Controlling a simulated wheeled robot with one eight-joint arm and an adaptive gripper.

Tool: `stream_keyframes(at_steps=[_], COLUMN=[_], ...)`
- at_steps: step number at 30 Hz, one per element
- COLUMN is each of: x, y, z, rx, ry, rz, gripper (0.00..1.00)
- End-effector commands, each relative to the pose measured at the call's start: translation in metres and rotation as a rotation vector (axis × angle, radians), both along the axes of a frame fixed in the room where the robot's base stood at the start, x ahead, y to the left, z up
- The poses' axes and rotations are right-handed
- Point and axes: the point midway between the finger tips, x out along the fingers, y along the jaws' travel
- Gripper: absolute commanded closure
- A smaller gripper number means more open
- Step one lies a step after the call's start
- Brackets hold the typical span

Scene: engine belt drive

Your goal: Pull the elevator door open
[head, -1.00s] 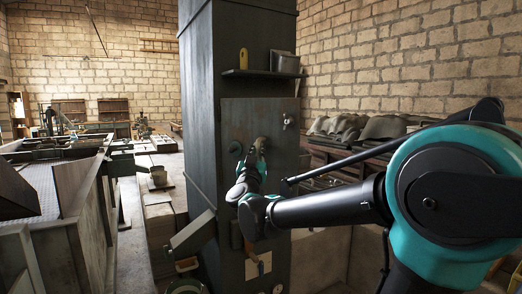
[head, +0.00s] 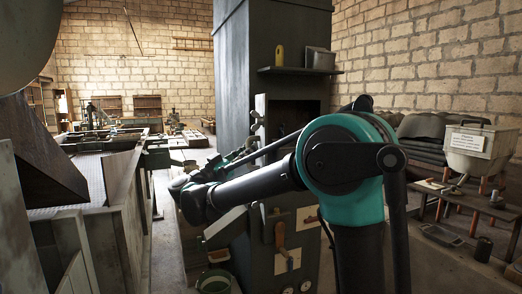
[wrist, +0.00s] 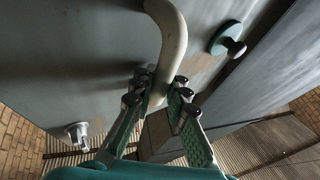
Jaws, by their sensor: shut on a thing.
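The elevator door (head: 260,130) is swung out from the tall dark column and shows nearly edge-on in the head view. A dark opening (head: 292,115) shows beside it under the shelf. In the wrist view the grey door panel (wrist: 90,55) fills much of the picture, with a pale curved handle (wrist: 172,45) on it. My gripper (wrist: 157,100) is shut on the handle, with its fingers on both sides of the lower end. In the head view my arm crosses in front of the column, and the gripper's grasp cannot be made out.
A shelf (head: 300,71) juts from the column above the opening. A round knob (wrist: 230,42) and a metal fitting (wrist: 77,132) stick out from the door. Metal machinery (head: 110,175) stands at left. A low table (head: 480,200) with a hopper stands at right.

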Motion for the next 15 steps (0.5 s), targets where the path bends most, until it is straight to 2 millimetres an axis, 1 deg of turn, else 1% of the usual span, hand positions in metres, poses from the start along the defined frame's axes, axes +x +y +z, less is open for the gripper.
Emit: stream_keyframes(at_steps=[1, 6, 15], x=[-0.001, -0.001, 0.000], y=[0.007, 0.017, 0.023], z=[0.000, 0.001, 0.002], rx=[0.000, -0.001, -0.002], ry=[-0.005, -0.006, -0.008], rz=[-0.021, -0.073, -0.104], gripper=[1.00, 1.00, 1.00])
